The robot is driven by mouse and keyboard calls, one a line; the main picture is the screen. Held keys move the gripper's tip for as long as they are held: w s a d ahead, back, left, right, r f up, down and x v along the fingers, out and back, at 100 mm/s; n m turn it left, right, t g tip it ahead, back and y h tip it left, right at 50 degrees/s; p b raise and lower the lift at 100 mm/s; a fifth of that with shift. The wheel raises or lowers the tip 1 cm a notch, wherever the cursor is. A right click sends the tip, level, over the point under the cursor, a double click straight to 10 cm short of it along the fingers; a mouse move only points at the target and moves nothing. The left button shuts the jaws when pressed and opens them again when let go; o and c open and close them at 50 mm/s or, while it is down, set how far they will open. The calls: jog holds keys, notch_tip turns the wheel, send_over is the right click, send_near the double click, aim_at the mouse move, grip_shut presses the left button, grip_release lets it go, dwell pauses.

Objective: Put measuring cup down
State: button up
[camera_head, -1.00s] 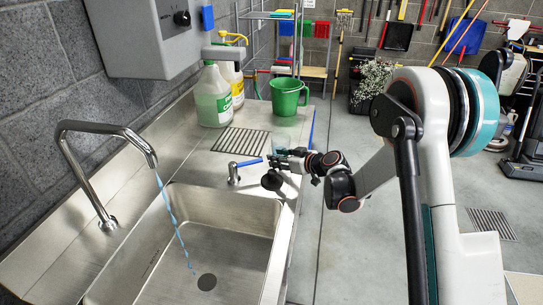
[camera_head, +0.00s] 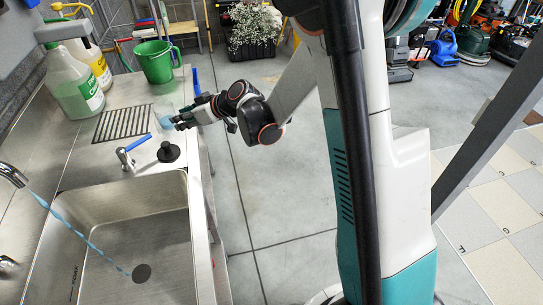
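The measuring cup (camera_head: 165,113) is small, clear and hard to make out, with a light blue patch low on it. It is at the fingertips of my gripper (camera_head: 174,121), over the right edge of the steel counter (camera_head: 150,92). My gripper reaches in from the right with dark fingers and looks closed around the cup. The fingers hide part of the cup. I cannot tell whether its base touches the counter.
A green bucket (camera_head: 153,62) and two jugs, one with green liquid (camera_head: 77,90), stand at the back. A drain grate (camera_head: 122,123), a blue-handled lever (camera_head: 126,156) and a black stopper (camera_head: 168,152) are nearby. The sink (camera_head: 120,225) lies in front, with water running.

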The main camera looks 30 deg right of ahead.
jog(key=s+d+r+m+g+h, duration=0.1)
jog(key=s+d+r+m+h, duration=0.15)
jog(key=s+r, duration=0.4)
jog(key=s+d+r+m+h, duration=0.1)
jog(key=s+d+r+h, duration=0.15)
jog(key=s, duration=0.75)
jog(key=s+d+m+h, duration=0.1)
jog(key=s+d, duration=0.3)
jog(key=s, duration=0.5)
jog(key=s+d+m+h, duration=0.2)
jog(key=s+d+m, duration=0.1)
jog(key=s, duration=0.6)
jog(key=shift+d+f+g, duration=0.2)
jog(key=shift+d+g, duration=0.2)
jog(key=shift+d, duration=0.3)
jog(key=shift+c, duration=0.3)
